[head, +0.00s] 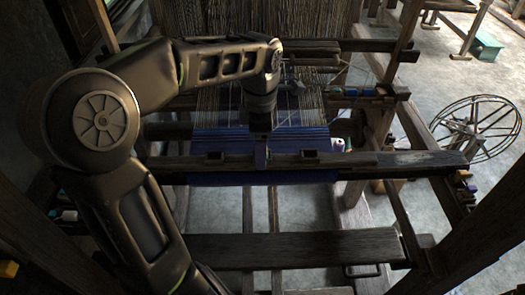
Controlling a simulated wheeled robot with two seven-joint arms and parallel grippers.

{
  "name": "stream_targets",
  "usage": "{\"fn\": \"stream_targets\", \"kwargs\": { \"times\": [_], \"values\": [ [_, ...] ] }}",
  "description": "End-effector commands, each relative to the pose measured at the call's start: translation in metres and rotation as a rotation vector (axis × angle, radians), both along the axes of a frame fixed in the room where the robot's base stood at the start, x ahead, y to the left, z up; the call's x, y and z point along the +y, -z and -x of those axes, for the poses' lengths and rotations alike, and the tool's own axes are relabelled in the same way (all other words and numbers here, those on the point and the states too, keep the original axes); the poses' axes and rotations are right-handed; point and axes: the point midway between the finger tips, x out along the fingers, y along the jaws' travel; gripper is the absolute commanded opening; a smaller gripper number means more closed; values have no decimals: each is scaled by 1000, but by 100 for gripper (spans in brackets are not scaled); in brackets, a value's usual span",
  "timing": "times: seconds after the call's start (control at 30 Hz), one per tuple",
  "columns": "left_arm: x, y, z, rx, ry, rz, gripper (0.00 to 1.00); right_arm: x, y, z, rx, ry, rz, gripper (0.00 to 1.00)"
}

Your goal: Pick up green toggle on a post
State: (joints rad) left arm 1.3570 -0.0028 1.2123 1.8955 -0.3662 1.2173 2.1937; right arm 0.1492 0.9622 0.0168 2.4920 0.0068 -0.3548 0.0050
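I cannot make out a green toggle on a post for certain. Small coloured pieces (466,187) sit on the dark right-hand post, too small to tell apart. My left arm reaches from the left over the wooden loom, and its gripper (260,150) points down at the dark front beam (330,163), above the blue cloth (215,142). The gripper is seen edge-on, so its opening and any contact with the beam are unclear. My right gripper is not in view.
A blue spool (384,90) lies on the right side of the frame. A pale spool (310,153) is near the beam. A wooden bench (320,247) crosses the front. A spoked wheel (477,128) and a teal box (486,47) stand on the grey floor at right.

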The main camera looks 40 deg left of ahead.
Motion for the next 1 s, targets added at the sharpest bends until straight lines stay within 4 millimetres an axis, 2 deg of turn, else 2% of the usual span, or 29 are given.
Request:
{"fn": "stream_targets", "kwargs": {
  "times": [0.63, 1.0],
  "values": [
    [0, 3, 0, -1, 0, -1, 67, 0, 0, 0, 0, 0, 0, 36],
    [0, 3, 0, -1, 0, -1, 37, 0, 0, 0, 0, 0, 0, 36]
  ]
}}
